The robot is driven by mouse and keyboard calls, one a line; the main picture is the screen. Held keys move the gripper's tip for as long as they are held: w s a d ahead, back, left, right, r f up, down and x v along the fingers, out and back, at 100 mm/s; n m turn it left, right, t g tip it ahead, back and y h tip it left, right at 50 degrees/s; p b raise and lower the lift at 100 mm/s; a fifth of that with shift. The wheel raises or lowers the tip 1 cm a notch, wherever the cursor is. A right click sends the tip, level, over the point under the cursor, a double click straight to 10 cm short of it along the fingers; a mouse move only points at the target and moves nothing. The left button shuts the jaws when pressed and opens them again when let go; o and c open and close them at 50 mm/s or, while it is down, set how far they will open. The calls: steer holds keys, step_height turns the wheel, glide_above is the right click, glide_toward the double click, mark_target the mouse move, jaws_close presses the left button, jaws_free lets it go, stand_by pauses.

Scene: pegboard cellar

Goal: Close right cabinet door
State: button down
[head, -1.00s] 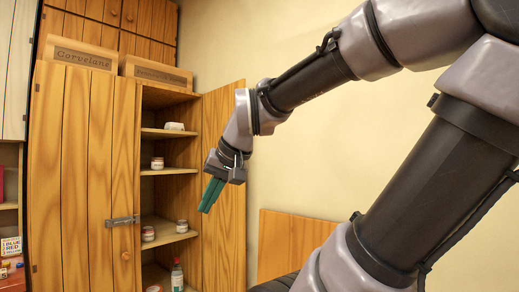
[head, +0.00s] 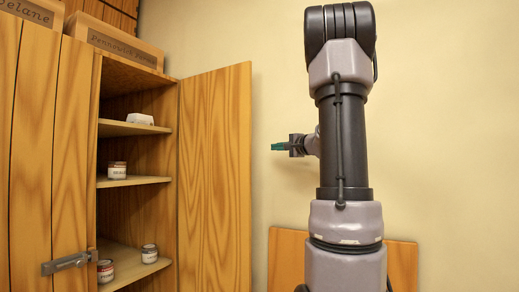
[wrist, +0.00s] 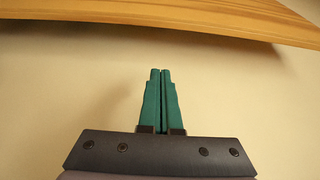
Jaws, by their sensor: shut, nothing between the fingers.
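The right cabinet door (head: 217,175) is a wooden panel that stands wide open, swung out to the right of the cabinet. Its inner face shows in the head view. My gripper (head: 279,146) is to the right of the door in the head view, apart from it, with teal fingers pointing left. In the wrist view, my gripper (wrist: 160,73) is shut and empty. A wooden edge (wrist: 190,14), which looks like the door's, crosses the top of that view beyond the fingertips. The left cabinet door (head: 50,150) is shut and carries a metal latch (head: 68,263).
The open shelves hold a white item (head: 140,119), a jar (head: 117,170) and more jars (head: 149,253). Wooden boxes (head: 113,42) sit on top of the cabinet. A low wooden panel (head: 402,275) stands by the bare wall at the right.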

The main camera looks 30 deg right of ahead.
mark_target(259, 147)
steer(key=x, duration=0.9)
steer(key=shift+w, duration=0.25)
steer(key=shift+w+a+r, duration=0.1)
steer(key=shift+w+a, duration=0.05)
steer(key=shift+a, duration=0.25)
steer(key=shift+s+a, duration=0.5)
steer(key=shift+a, duration=0.2)
steer(key=shift+s+a, duration=0.5)
steer(key=shift+a, duration=0.2)
